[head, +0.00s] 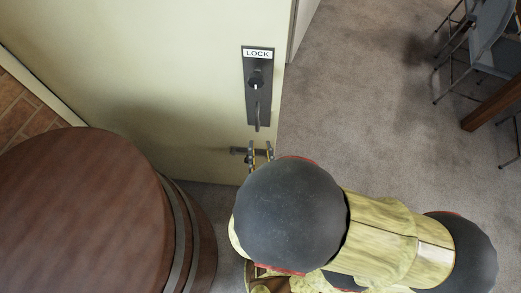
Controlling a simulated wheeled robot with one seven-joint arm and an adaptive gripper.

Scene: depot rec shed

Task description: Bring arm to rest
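My gripper (259,148) is low in front of the pale door, just below the dark lock plate (249,99). Its two fingertips show apart, with a gap between them and nothing clearly held. The arm's large dark joint hides the rest of the gripper. The plate carries a "LOCK" label, a knob (256,78) and a handle (257,117) below it. A short dark bar (238,151) shows at the fingers; I cannot tell whether it belongs to the door or touches them.
The pale door (150,60) stands open at an angle. A large brown barrel (85,205) is close at the lower left. Grey carpet (350,110) lies clear to the right. Folding chairs (490,40) and a wooden piece (495,103) are at the upper right.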

